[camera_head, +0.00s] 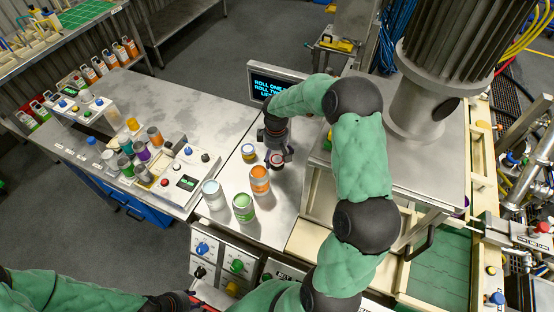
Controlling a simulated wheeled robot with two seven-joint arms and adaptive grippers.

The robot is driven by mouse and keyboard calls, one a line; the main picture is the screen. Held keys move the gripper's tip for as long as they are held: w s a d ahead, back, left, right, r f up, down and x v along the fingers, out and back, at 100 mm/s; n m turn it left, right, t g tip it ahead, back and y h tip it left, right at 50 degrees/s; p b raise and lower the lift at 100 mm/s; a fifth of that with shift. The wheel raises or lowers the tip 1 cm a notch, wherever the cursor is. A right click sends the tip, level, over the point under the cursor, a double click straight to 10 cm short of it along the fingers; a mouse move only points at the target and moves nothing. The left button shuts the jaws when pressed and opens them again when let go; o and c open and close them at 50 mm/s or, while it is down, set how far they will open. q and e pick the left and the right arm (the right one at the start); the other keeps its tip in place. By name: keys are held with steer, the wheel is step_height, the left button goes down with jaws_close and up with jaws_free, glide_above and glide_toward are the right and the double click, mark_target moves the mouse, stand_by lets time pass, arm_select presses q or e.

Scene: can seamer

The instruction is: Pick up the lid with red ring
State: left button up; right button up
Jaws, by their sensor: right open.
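The lid with the red ring (277,160) sits on the steel table directly below my right gripper (276,150). The gripper points down over it, with its fingertips close above or around the lid; contact cannot be told from this angle. My right gripper is open. My left arm lies along the bottom left edge, and its dark and red end (180,300) is cut off by the frame, so its jaws cannot be made out.
An orange can (260,180), a green can (244,208) and a white can (213,194) stand nearer. A screen (270,82) stands behind. The seamer is at right.

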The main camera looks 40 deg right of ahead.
steer(key=shift+f, duration=0.1)
steer(key=c, duration=0.8)
steer(key=shift+c, duration=0.2)
steer(key=shift+r, duration=0.4)
step_height(320, 180, up, 4)
steer(key=shift+s+a+f+p, duration=0.1)
steer(key=shift+a+f+p, duration=0.05)
steer(key=shift+p, duration=0.15)
steer(key=s+a+r, duration=0.9)
steer(key=s, duration=0.1)
steer(key=shift+a, duration=0.15)
